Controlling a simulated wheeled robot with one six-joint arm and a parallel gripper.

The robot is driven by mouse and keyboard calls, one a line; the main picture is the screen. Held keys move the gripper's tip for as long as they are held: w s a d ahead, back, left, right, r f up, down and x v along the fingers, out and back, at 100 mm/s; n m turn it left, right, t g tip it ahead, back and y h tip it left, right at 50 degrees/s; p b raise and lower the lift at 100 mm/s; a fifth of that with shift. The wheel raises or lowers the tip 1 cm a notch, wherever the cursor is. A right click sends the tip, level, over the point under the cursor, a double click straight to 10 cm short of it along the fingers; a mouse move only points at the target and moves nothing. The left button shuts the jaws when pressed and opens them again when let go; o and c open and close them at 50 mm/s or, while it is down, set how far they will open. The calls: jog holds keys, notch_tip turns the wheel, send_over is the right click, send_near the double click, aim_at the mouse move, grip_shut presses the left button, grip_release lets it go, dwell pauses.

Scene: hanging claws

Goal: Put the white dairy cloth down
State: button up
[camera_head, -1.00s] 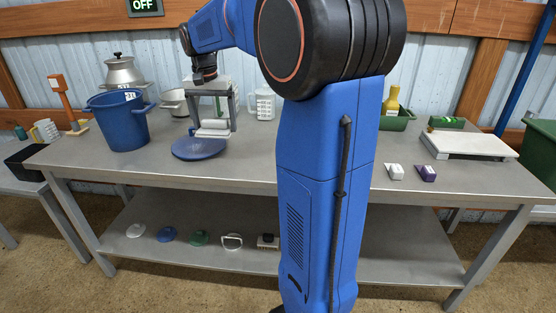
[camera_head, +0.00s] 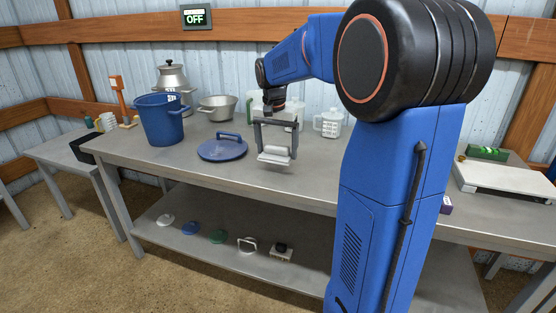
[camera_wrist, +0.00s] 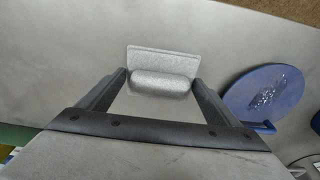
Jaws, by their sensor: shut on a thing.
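The white dairy cloth (camera_head: 276,155) is a small folded pad with a flat flap and a rounded roll. My gripper (camera_head: 275,147) is shut on it, with one finger at each end. In the wrist view the cloth (camera_wrist: 164,72) sits between the tips of my gripper (camera_wrist: 160,82), with grey metal worktop beyond it. The cloth is over the front part of the steel table (camera_head: 205,172), right of the blue lid (camera_head: 222,148). I cannot tell whether it touches the top or hangs just above it.
A blue bucket (camera_head: 160,118) and metal pots stand at the back left. A white board (camera_head: 505,178) lies at the right. The worktop around the cloth is bare.

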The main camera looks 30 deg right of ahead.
aim_at(276, 154)
jog(key=shift+f, duration=1.95)
jog(key=shift+f, duration=0.1)
jog(key=o, duration=0.8)
jog(key=r, duration=0.7)
jog(key=a+r, duration=0.1)
jog(key=r, duration=0.3)
jog(key=shift+s+a+r, duration=0.1)
jog(key=shift+s+r, duration=0.15)
jog(key=shift+s, duration=0.1)
jog(key=s+a+f+n+t, duration=0.1)
jog(key=s+a+f+n, duration=0.15)
jog(key=s+a, duration=0.4)
jog(key=s+a+f+n+t, duration=0.1)
jog(key=s+a+n, duration=0.2)
jog(key=s, duration=0.6)
jog(key=s+a+f+n, duration=0.1)
jog(key=s+f, duration=0.2)
jog(key=s, duration=0.1)
jog(key=s+a+f+n+t, duration=0.1)
jog(key=s+a+f+n, duration=0.1)
jog(key=s, duration=0.3)
jog(key=s+a+f+n+t+y, duration=0.1)
jog(key=s+a+f+n, duration=0.1)
jog(key=s+f, duration=0.3)
jog(key=shift+a, duration=0.1)
